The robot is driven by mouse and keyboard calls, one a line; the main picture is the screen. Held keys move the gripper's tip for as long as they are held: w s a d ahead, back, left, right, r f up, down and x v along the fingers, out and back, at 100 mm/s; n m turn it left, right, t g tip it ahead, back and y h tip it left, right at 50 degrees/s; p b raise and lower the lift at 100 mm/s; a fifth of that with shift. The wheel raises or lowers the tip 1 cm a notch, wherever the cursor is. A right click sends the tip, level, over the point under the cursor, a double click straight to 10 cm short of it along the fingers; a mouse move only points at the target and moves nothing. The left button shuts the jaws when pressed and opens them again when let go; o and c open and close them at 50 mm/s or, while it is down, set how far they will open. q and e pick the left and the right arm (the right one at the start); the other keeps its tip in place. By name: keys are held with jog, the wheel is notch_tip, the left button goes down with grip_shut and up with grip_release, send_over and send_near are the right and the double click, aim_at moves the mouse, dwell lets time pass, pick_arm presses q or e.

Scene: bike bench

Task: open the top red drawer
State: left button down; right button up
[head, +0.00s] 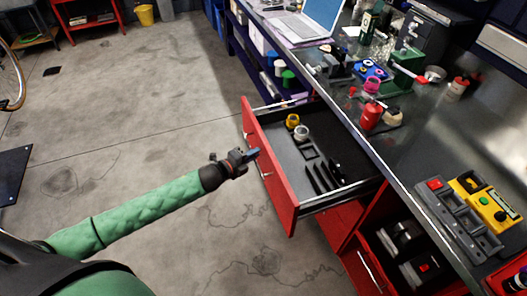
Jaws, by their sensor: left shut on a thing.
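The top red drawer (281,198) stands pulled out from under the workbench at the centre of the head view, and its dark inside shows. In it lie a yellow ring-like part (292,120), a pale round part (301,132) and black dividers. My left gripper (251,155) reaches in from the left and is shut at the outer face of the drawer front, on the drawer's handle. The grip itself is small and partly hidden by the fingers. My right gripper is not in view.
The workbench top (420,160) carries a laptop (308,18), a red canister (371,116) and a yellow-and-grey tool tray (484,203). A lower red drawer (365,270) shows at the bottom right.

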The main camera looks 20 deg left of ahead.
pick_arm(q)
jog(key=shift+s+a, duration=0.5)
jog(key=shift+a, duration=0.1)
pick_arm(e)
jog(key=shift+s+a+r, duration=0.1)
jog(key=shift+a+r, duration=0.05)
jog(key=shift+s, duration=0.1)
pick_arm(q)
jog(key=c, duration=1.5)
grip_release()
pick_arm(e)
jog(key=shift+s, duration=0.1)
